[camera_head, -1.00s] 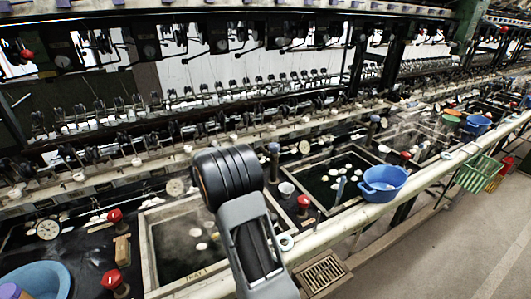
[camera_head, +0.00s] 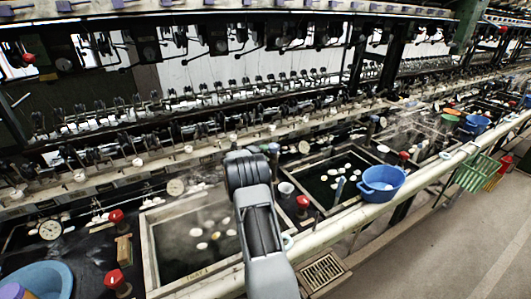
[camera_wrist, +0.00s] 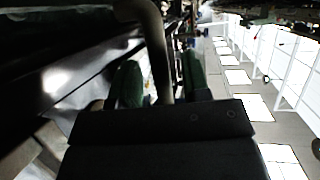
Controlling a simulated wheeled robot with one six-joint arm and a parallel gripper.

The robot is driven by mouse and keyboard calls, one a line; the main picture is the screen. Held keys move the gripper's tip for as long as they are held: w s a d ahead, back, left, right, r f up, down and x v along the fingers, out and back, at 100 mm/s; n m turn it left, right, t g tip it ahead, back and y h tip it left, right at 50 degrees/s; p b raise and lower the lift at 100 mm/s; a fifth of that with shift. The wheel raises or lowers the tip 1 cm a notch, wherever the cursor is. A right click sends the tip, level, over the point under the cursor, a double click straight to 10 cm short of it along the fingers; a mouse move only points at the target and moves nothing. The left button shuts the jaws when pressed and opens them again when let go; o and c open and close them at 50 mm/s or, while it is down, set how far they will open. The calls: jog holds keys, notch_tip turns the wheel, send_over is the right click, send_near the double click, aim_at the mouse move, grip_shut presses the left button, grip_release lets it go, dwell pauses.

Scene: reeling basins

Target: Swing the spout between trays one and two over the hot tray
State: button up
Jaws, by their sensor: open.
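Tray one (camera_head: 165,284), a pale-rimmed basin of dark water with several white cocoons, is left of my arm; light haze hangs over it. Tray two (camera_head: 309,158), a similar basin, is to the right. My wrist stands between them and hides much of the spout area in the head view. A blue-capped post (camera_head: 274,160) shows just beyond my wrist. In the wrist view a dark curved pipe (camera_wrist: 155,40), likely the spout, passes between the green-padded fingers of my open gripper (camera_wrist: 160,85). I cannot tell whether they touch it. The spout's outlet is not clear.
Red-topped knobs (camera_head: 303,202) stand beside the trays. A blue bowl (camera_head: 381,183) sits on the front rail (camera_head: 335,225), and a larger blue basin (camera_head: 45,279) is at lower left. Reeling machinery lines the back.

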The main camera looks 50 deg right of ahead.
jog(key=shift+d+f, duration=0.15)
jog(key=shift+d, duration=0.65)
jog(key=shift+c, duration=0.3)
grip_shut()
